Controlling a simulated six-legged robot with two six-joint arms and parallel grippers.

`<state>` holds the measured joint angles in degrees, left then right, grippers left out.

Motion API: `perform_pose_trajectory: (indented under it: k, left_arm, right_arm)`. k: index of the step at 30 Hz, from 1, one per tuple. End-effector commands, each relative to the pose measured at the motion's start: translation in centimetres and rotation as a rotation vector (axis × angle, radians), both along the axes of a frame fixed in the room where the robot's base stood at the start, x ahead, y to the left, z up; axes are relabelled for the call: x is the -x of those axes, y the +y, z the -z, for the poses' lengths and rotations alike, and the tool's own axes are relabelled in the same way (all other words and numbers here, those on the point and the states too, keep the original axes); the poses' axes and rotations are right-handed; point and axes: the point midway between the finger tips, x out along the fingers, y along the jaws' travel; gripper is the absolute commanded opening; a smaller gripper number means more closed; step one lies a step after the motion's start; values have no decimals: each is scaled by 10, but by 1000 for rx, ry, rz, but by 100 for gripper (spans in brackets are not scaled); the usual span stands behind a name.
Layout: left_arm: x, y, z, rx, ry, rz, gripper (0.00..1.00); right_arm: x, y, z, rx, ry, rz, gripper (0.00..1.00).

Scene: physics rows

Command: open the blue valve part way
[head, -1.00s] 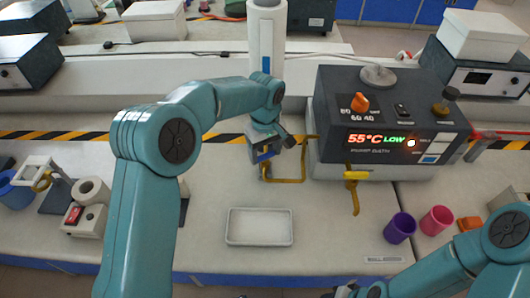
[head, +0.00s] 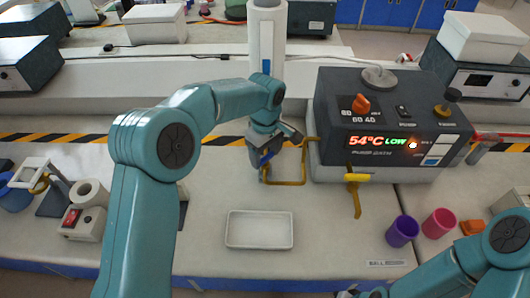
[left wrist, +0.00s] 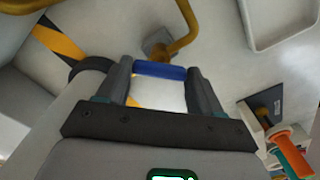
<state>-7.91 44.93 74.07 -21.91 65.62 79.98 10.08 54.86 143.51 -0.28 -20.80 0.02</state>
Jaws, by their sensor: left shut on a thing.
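The blue valve handle (left wrist: 160,72) is a short blue bar at the end of a yellow-brown pipe (left wrist: 185,40). In the head view a bit of the blue handle (head: 267,157) shows beside the bent pipe (head: 287,183), left of the heater box. My left gripper (head: 268,150) is at the valve and hides much of it. In the left wrist view my left gripper (left wrist: 162,74) has a finger at each end of the blue bar and is shut on it. My right arm shows at the bottom right, but its jaws are not in view.
The dark heater box (head: 390,115) reads 54°C LOW. A yellow-handled valve (head: 356,178) is on its front. A white tray (head: 260,243) lies in front of the pipe. Purple (head: 402,232) and pink (head: 438,223) cups stand at the right. Bench between tray and cups is clear.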

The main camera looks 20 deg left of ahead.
Motion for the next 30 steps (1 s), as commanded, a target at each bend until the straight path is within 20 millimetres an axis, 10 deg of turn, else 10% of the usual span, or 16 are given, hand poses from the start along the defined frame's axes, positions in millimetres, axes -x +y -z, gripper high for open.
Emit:
perform_pose_trajectory:
  k: [1, 2, 4, 17, 30]
  left_arm:
    - [-1, -1, -2, 1, -5, 0, 35]
    - [-1, -1, -3, 1, -5, 0, 69]
    - [-1, -1, -2, 1, -5, 1, 92]
    - [-1, 0, -13, 1, -6, 0, 92]
    - [-1, -1, -125, 2, -8, 1, 92]
  right_arm:
    - [0, 0, 0, 0, 0, 0, 43]
    - [0, 0, 0, 0, 0, 0, 43]
    - [0, 0, 0, 0, 0, 0, 43]
    - [0, 0, 0, 0, 0, 0, 43]
    - [0, 0, -10, 0, 0, 0, 43]
